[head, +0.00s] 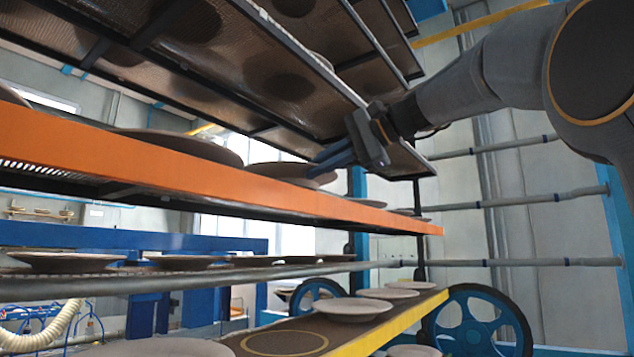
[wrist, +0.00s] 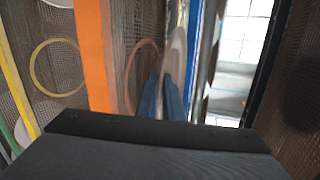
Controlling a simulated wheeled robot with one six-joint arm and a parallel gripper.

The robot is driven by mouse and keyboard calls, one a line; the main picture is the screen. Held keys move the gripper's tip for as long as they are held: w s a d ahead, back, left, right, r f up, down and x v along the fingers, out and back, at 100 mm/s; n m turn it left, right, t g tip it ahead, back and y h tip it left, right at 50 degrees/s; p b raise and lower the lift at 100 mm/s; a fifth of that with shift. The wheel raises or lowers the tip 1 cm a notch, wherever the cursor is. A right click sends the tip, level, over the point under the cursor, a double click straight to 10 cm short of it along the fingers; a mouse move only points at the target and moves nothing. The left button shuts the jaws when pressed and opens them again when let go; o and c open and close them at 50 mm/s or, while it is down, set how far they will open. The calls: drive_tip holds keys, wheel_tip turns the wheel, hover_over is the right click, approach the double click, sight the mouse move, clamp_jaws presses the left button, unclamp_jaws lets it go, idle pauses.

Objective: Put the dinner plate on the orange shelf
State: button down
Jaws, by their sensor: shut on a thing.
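The grey dinner plate (head: 285,169) is at the orange shelf (head: 230,182), just above or behind its front edge in the head view. My gripper (head: 325,163), with blue fingers, is shut on the plate's right rim. In the wrist view the plate (wrist: 176,50) shows nearly edge-on between the fingers (wrist: 162,100). The orange shelf edge (wrist: 92,50) is to its left there, with a reddish ring (wrist: 140,72) on the shelf mesh beside the plate. I cannot tell whether the plate touches the shelf; the orange edge hides its underside.
Another plate (head: 180,144) stands on the orange shelf to the left. A dark mesh shelf (head: 270,65) hangs close above my gripper. Below are a shelf of plates (head: 65,262) and a yellow-edged shelf (head: 390,322) with plates and an empty yellow ring (head: 284,343).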

drive_tip(key=shift+f+p, duration=0.4)
drive_tip(key=shift+f, duration=1.3)
drive_tip(key=c, duration=2.3)
unclamp_jaws()
drive_tip(key=shift+f, duration=0.2)
drive_tip(key=shift+o, duration=0.6)
